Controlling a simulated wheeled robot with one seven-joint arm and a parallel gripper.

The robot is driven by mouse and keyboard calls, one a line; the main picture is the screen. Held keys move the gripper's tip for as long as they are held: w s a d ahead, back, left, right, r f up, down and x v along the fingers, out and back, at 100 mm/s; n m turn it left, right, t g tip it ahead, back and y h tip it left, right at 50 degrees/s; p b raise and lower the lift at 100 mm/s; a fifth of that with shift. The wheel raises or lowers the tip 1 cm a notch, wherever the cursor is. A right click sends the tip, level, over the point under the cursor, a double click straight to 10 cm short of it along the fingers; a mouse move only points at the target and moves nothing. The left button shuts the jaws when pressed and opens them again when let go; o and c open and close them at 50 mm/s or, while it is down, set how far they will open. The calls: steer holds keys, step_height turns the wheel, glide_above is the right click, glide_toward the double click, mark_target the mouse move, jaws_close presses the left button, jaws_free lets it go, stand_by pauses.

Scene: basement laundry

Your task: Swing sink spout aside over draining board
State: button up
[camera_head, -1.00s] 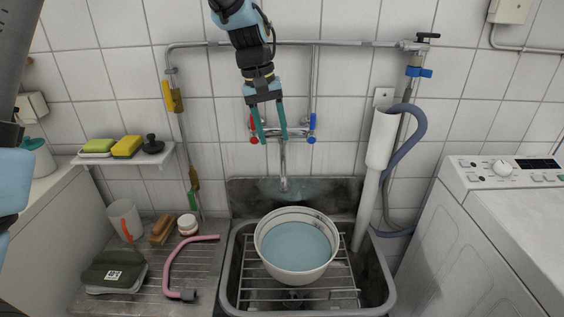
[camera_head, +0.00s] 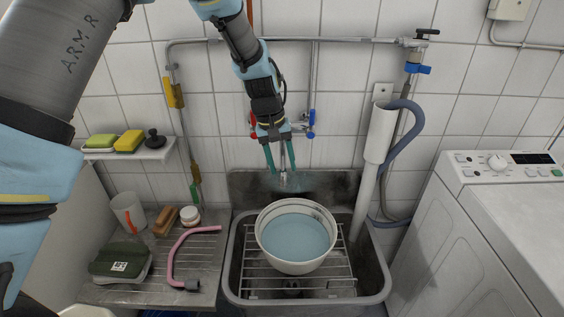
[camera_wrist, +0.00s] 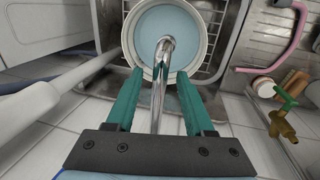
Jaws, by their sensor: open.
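The chrome sink spout (camera_wrist: 159,85) runs between the two teal fingers of my open gripper (camera_wrist: 158,88) in the wrist view. I cannot tell whether either finger touches it. In the head view my gripper (camera_head: 283,170) is at the wall above the back of the sink (camera_head: 232,283), and the spout's lower end (camera_head: 284,178) shows between the fingers. The spout points forward over the sink, towards a white basin of bluish water (camera_head: 268,252). The ribbed metal draining board (camera_head: 215,262) lies left of the sink. My arm hides most of the tap body.
On the draining board lie a pink hose (camera_head: 173,258), a dark green box (camera_head: 108,262), a mug (camera_head: 128,213), a brush (camera_head: 165,220) and a small jar (camera_head: 190,216). A white standpipe (camera_head: 366,190) stands at the sink's right, beside a washing machine (camera_head: 470,235).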

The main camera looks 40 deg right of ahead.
jaws_close()
stand_by(0.3)
stand_by(1.1)
